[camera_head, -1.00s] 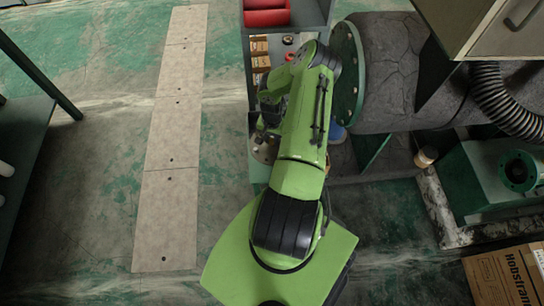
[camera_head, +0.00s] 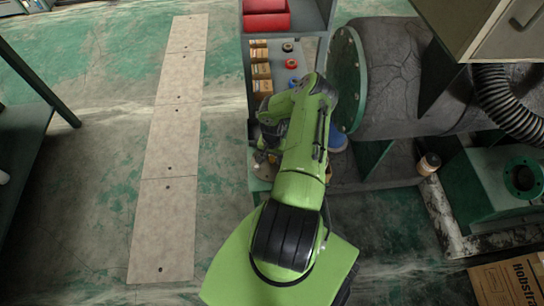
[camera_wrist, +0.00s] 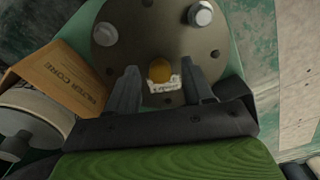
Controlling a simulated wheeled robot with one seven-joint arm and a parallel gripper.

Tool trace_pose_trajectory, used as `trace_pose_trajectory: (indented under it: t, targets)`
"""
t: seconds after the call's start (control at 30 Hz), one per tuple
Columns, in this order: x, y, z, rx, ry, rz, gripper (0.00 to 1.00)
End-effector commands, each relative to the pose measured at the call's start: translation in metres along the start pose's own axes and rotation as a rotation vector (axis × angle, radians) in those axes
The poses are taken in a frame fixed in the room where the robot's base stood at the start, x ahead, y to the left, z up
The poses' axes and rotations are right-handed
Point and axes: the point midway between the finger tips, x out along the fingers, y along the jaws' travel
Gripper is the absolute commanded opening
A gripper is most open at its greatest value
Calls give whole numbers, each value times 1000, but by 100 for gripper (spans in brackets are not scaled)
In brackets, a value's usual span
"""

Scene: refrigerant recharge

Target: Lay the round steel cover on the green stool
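The round steel cover (camera_wrist: 125,45) is a dark grey disc in the wrist view, with bolt holes around its edge and two silvery bolt-like pieces on it. At its near part is a small brass-coloured knob (camera_wrist: 160,70) with a torn white label. My gripper (camera_wrist: 160,84) is open, its two fingers apart on either side of the knob. I cannot tell whether they touch it. In the head view my gripper is at the lower shelf, largely hidden by my arm. I cannot make out a green stool in either view.
A carton (camera_wrist: 65,75) and a pale round canister (camera_wrist: 35,120) lie left of the cover. In the head view the shelf unit (camera_head: 243,60) holds red bins (camera_head: 266,20) and small boxes. A large tank (camera_head: 390,75) stands right of my arm. Floor at left is open.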

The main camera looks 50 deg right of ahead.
Motion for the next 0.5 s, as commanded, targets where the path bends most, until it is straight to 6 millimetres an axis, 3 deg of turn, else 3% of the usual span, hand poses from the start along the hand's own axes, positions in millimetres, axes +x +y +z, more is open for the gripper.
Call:
trace_pose_trajectory:
  t: [0.27, 0.5]
  targets:
    - [-10, 0, -1, -1, 1, 0, 51]
    - [-73, 0, -1, -3, 4, 1, 51]
